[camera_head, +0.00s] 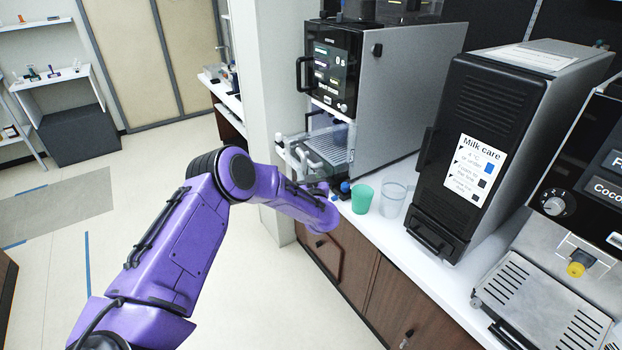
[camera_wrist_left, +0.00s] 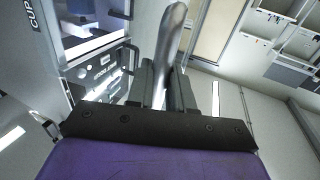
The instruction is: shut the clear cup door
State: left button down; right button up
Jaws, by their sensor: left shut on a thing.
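The tall coffee machine (camera_head: 392,90) stands at the back left of the counter, its black front (camera_head: 331,68) facing left. Its lower bay is open over a grey slatted tray (camera_head: 337,146). I cannot clearly make out the clear cup door against this bay. My left gripper (camera_wrist_left: 164,88) shows in the wrist view, shut on a smooth silver bar (camera_wrist_left: 172,45) that stands up between its fingers. In the head view my purple forearm reaches to just below the bay and its fingertips cannot be told apart there. My right gripper is not in view.
A green cup (camera_head: 362,199) and a clear cup (camera_head: 392,200) stand on the white counter close right of my left wrist. A black milk unit (camera_head: 490,130) stands further right, then another machine (camera_head: 560,290). Pale tubes (camera_head: 303,158) stick out beside the tray. The floor to the left is open.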

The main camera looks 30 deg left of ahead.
aim_at(294, 167)
pick_arm(q)
jog(key=shift+a+r, duration=0.1)
jog(key=shift+a, duration=0.15)
jog(key=a+b, duration=0.1)
jog(key=a, duration=0.1)
jog(key=w+a+b, duration=0.1)
jog(key=a, duration=0.2)
jog(key=shift+w, duration=0.1)
jog(key=shift+w+a+b, duration=0.2)
jog(key=shift+a+b, duration=0.1)
jog(key=shift+a, duration=0.2)
jog(key=a+b, duration=0.1)
jog(key=w+a+b, duration=0.1)
jog(key=b, duration=0.1)
jog(key=w+a+b, duration=0.1)
jog(key=a, duration=0.1)
jog(key=shift+w+a+f, duration=0.1)
jog(key=shift+f, duration=0.2)
jog(key=shift+w+a+r+b, duration=0.25)
jog(key=shift+w+a+b, duration=0.1)
jog(key=shift+a+b, duration=0.2)
